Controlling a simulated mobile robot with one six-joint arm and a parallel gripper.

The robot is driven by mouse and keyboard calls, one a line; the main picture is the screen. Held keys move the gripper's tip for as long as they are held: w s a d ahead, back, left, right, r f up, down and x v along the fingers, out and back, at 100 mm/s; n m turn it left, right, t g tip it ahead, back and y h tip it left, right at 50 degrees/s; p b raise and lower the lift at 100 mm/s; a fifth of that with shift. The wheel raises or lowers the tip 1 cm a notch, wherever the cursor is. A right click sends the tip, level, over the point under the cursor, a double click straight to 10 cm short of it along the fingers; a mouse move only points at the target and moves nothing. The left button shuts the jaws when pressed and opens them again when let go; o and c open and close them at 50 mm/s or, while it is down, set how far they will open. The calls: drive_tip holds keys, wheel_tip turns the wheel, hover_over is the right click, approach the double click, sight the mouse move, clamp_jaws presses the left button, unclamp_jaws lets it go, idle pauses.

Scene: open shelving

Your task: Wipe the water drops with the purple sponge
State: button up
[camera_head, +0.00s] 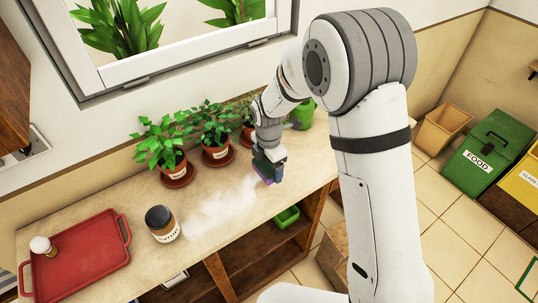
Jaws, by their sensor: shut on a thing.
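My gripper (270,172) is over the right part of the shelf's countertop, shut on a small sponge whose purple edge (264,180) shows below the fingers. Most of the sponge is hidden by the gripper. A pale, whitish streaky patch (215,211) lies on the countertop, from beside the jar to just left of the sponge. Single water drops are too small to make out. Whether the sponge touches the surface I cannot tell.
A dark-lidded jar (162,224) stands at the patch's left end. A red tray (85,262) with a small shaker (42,246) is farther left. Potted plants (172,160) line the back, with a green watering can (302,112) behind my gripper. Lower compartments hold a green container (286,217).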

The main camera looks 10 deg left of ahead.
drive_tip(key=shift+r+p, duration=0.6)
drive_tip(key=shift+r, duration=0.8)
drive_tip(key=shift+f, duration=0.1)
